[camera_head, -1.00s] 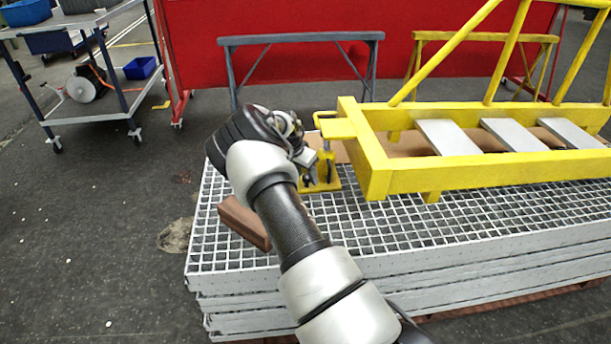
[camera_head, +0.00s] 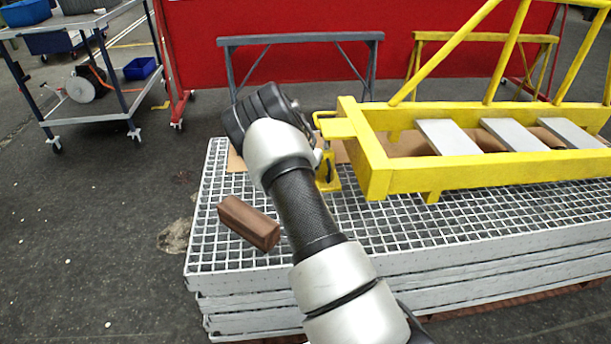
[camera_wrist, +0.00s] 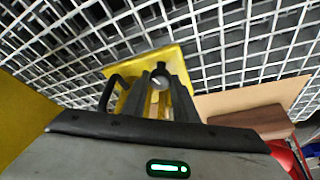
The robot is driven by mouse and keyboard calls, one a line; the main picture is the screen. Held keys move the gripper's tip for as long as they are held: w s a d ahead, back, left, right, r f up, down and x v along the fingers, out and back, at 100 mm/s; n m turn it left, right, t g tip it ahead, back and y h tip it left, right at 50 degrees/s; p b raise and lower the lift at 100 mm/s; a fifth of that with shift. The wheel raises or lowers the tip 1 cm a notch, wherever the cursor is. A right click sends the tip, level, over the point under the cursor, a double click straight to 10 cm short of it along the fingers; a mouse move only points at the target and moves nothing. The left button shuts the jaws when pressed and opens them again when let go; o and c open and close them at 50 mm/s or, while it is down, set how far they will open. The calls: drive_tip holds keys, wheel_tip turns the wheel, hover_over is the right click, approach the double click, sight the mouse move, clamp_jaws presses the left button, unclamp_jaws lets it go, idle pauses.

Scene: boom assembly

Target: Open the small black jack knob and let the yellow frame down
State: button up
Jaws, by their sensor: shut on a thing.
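The yellow frame (camera_head: 440,178) lies over the grating in the head view, its left end above the yellow jack (camera_head: 329,174). My wrist partly covers the jack there and hides the fingertips. In the wrist view the jack's yellow base (camera_wrist: 180,62) stands on the grating, with a black curved handle (camera_wrist: 108,95) at its left. My gripper (camera_wrist: 160,82) reaches down over the jack, its dark fingers close together around a small part at the jack. I take this part to be the jack knob; its black surface is mostly hidden between the fingers.
A brown block (camera_head: 249,222) lies on the white grating (camera_head: 440,225) left of the arm. A grey trestle (camera_head: 300,40) and a yellow trestle stand behind, before a red wall. A cart (camera_head: 90,120) stands at the far left.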

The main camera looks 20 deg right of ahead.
drive_tip(key=n+b, duration=0.1)
drive_tip(key=n, duration=0.1)
drive_tip(key=n+t+y, duration=0.1)
drive_tip(key=n, duration=0.1)
drive_tip(key=shift+s+d+f+b, duration=0.1)
drive_tip(key=shift+s+d+b, duration=0.05)
drive_tip(key=shift+b, duration=0.2)
drive_tip(key=shift+n+y+b, duration=0.5)
drive_tip(key=shift+n+y, duration=0.3)
drive_tip(key=shift+n, duration=0.9)
drive_tip(key=o, duration=1)
drive_tip(key=shift+r+t, duration=0.2)
drive_tip(key=shift+t, duration=0.1)
